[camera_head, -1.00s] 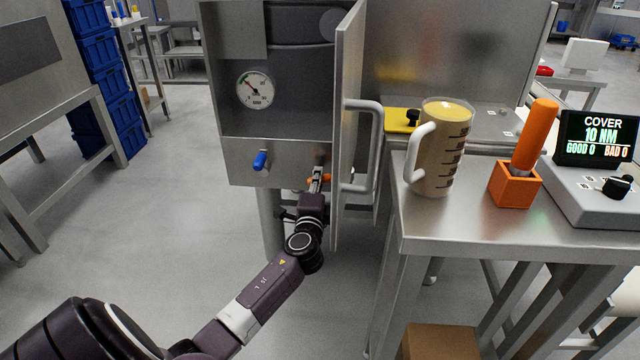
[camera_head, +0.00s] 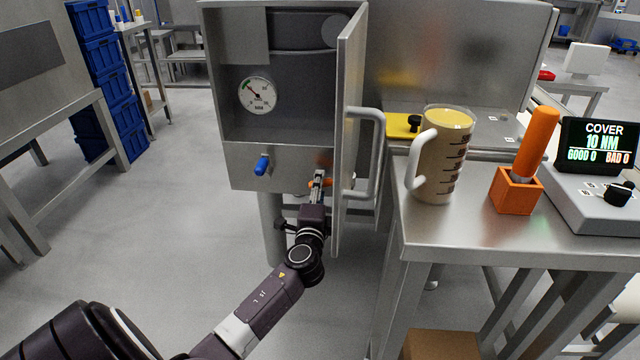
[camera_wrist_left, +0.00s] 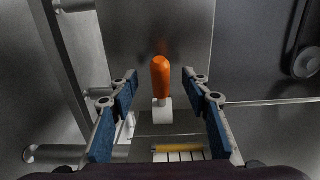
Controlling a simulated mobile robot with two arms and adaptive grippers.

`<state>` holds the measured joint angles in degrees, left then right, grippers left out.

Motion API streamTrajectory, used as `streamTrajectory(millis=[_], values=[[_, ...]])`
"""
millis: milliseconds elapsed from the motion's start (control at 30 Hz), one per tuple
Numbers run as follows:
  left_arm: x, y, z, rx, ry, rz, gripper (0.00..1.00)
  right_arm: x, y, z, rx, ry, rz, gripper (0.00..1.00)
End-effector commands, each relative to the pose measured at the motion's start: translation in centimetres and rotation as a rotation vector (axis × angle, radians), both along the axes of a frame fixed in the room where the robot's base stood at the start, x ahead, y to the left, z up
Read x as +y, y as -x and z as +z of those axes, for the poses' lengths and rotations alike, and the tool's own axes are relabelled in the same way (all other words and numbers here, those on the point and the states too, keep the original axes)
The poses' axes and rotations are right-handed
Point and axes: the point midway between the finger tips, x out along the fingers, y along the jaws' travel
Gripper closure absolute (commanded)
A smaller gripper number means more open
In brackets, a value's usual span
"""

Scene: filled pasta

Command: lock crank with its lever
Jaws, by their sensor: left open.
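A small orange lever handle (camera_wrist_left: 161,78) on a pale block (camera_wrist_left: 162,110) stands between my left gripper's spread fingers in the left wrist view. My left gripper (camera_wrist_left: 160,84) is open, with a clear gap on both sides of the handle. In the head view, my left gripper (camera_head: 319,178) is at the lower right of the steel cabinet front (camera_head: 285,160), beside the open door. Only bits of the orange lever (camera_head: 330,183) show there, partly hidden by the gripper. I cannot tell which part is the crank. My right gripper is not in view.
The open cabinet door (camera_head: 349,120) with its grey bar handle (camera_head: 378,150) stands close to the right of my left gripper. A blue handle (camera_head: 262,165) sticks out to the left. A filled jug (camera_head: 440,165) and an orange tool (camera_head: 535,140) stand on the steel table (camera_head: 470,225).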

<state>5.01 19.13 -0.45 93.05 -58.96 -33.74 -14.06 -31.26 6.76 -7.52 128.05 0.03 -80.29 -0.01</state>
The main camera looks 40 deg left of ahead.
Motion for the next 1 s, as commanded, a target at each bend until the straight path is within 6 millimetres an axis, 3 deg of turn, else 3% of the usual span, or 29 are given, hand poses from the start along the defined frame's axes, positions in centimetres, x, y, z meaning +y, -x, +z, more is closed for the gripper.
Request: streamTrajectory(millis=[533,1000], values=[[-3.4,5.5,0.0,0.001,0.001,0.0,0.56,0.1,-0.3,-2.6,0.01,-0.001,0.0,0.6],[-3.7,6.0,0.0,0.0,0.0,0.0,0.56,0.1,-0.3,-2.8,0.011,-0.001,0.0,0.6]])
